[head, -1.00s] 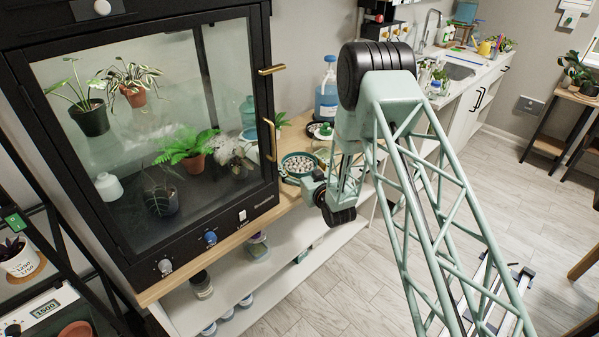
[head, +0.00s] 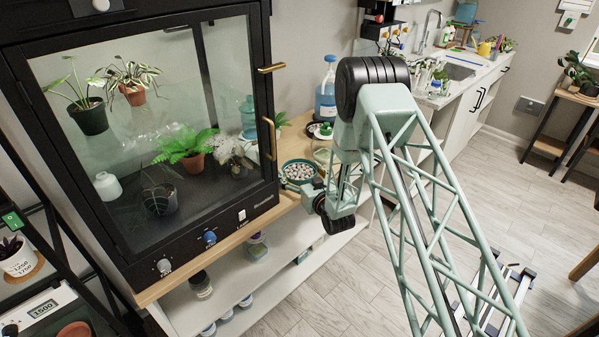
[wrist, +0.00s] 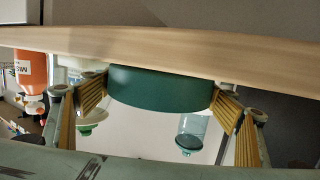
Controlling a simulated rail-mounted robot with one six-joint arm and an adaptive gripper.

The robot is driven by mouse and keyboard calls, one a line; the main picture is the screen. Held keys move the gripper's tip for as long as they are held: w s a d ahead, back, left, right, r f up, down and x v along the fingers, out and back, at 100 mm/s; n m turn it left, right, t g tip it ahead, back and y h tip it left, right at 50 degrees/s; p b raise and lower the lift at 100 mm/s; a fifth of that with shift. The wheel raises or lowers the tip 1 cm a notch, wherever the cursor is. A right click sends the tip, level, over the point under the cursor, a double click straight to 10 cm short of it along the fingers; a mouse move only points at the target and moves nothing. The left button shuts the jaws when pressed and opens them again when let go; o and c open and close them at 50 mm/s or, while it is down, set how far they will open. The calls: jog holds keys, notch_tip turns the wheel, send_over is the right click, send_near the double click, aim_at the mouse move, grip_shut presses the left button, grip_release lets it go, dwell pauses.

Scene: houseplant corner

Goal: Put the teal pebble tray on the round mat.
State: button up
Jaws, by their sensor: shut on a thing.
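The teal pebble tray (head: 298,171) is round, filled with pale and dark pebbles, near the counter's front edge in the head view. In the wrist view its teal side wall (wrist: 160,88) lies between the two yellow ribbed fingers of my gripper (wrist: 160,101), which is shut on it. I cannot tell whether the tray touches the counter. The gripper's fingers are mostly hidden by my wrist in the head view. I cannot make out the round mat for certain; a pale, flat shape (head: 322,154) lies behind the tray, partly covered by my arm.
A glass-fronted plant cabinet (head: 150,130) stands close left of the tray. A blue bottle (head: 326,100) and a dark saucer (head: 318,130) stand farther back on the wooden counter (head: 225,242). A sink counter lies beyond, open floor at right.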

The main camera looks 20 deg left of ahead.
jog(key=shift+f, duration=0.1)
jog(key=o, duration=1)
jog(key=shift+r, duration=0.2)
jog(key=p+v, duration=0.1)
jog(key=v, duration=1.1)
jog(key=shift+f+p, duration=0.1)
jog(key=shift+p, duration=0.2)
